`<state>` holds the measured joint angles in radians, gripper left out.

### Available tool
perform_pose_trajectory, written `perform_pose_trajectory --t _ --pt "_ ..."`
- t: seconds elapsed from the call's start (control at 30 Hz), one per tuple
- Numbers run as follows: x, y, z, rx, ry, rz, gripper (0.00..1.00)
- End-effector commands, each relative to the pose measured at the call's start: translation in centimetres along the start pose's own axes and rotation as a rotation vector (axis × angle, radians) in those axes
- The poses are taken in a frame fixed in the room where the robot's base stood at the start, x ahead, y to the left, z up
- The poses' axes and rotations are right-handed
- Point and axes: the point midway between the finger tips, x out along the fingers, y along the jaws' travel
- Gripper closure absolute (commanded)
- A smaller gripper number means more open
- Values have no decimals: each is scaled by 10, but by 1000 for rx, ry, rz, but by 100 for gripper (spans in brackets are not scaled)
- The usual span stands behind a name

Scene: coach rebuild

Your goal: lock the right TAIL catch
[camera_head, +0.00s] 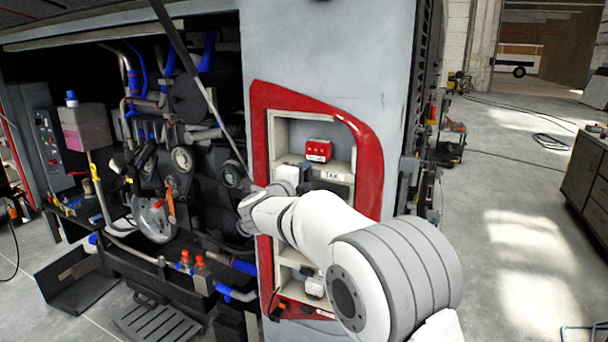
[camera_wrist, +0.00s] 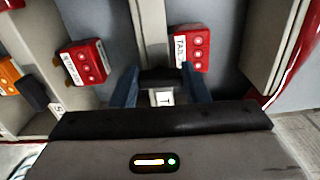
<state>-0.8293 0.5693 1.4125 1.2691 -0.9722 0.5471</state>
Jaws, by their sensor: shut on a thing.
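In the wrist view, my gripper (camera_wrist: 160,84) has its two blue-grey fingers on either side of a black catch lever (camera_wrist: 162,76) and is shut on it. A pale label showing a "T" (camera_wrist: 163,98) is partly visible between the fingers. A red block labelled TAIL (camera_wrist: 190,48) sits just beyond the right finger. A second red block (camera_wrist: 83,62) with a white label is to the left. Another black lever (camera_wrist: 33,92) lies farther left. In the head view, my arm reaches into the red-framed recess (camera_head: 372,150) and hides the catch.
A red block (camera_head: 319,150) and a TAIL label (camera_head: 333,176) show in the recess. A pale fitting (camera_head: 314,285) is lower down. The open engine bay (camera_head: 175,170) with pipes and pulleys is to the left. Floor to the right (camera_head: 510,210) is clear.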

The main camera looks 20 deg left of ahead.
Motion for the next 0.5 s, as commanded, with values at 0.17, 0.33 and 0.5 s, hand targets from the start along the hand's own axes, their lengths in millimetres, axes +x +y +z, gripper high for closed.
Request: perform_pose_trajectory --t 0.17,0.33,0.5 --pt "0 -1 1 -42 -2 -1 81" --pt "0 0 1 -58 -2 -1 81" --pt "0 0 1 -60 -2 -1 81"
